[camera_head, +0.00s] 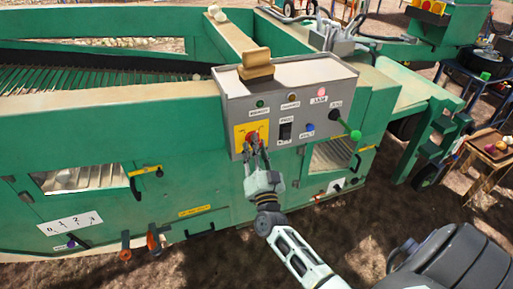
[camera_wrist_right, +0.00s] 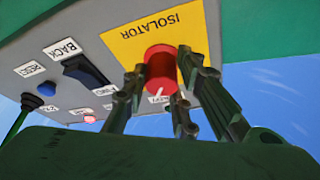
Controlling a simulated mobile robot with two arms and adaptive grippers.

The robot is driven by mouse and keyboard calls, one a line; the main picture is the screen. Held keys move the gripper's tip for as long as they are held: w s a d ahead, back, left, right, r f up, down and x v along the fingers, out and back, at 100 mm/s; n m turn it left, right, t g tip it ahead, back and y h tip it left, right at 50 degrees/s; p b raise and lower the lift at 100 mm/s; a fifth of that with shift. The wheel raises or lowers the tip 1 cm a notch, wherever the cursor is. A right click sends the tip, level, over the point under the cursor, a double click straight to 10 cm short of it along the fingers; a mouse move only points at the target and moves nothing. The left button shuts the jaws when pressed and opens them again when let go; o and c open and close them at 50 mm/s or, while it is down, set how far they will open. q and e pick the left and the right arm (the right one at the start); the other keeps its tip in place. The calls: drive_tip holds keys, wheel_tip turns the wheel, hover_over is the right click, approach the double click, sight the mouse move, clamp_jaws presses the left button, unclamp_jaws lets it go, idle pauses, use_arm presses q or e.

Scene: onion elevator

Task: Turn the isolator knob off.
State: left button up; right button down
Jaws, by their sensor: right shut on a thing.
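The red isolator knob (camera_head: 252,135) sits on a yellow plate (camera_head: 239,130) at the lower left of the grey control panel (camera_head: 290,88). In the right wrist view the knob (camera_wrist_right: 160,66) is a red cylinder with a white pointer mark, under the word ISOLATOR, which appears upside down. My right gripper (camera_head: 256,146) reaches up to the panel from below. Its fingers (camera_wrist_right: 158,88) are closed around the knob, one on each side, and partly hide its lower end. My left gripper is not in view.
To the right of the plate are a black rocker switch (camera_head: 285,131), a blue button (camera_head: 309,128) and a green-tipped lever (camera_head: 354,134). A wooden block (camera_head: 256,65) rests on top of the panel. Green machine walls surround it.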

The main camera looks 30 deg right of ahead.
drive_tip(key=shift+d+r+n+y+p, duration=0.25)
drive_tip(key=shift+n+y+p, duration=0.4)
drive_tip(key=shift+n+y, duration=2.3)
drive_tip(key=shift+d+r+n+y+p, duration=0.2)
drive_tip(key=shift+n+y+p, duration=0.55)
drive_tip(key=shift+n, duration=4.3)
drive_tip(key=shift+d+r+n+y+p, duration=0.1)
drive_tip(key=shift+r+n+y+p, duration=0.35)
drive_tip(key=shift+n+y, duration=2.5)
drive_tip(key=shift+f+n+h, duration=0.1)
drive_tip(key=shift+n+h, duration=0.95)
drive_tip(key=shift+n, duration=0.1)
drive_tip(key=c, duration=1.6)
unclamp_jaws()
drive_tip(key=shift+o, duration=0.2)
drive_tip(key=shift+s, duration=0.1)
drive_tip(key=shift+a+f, duration=0.15)
drive_tip(key=shift+f, duration=0.15)
drive_tip(key=v, duration=1.2)
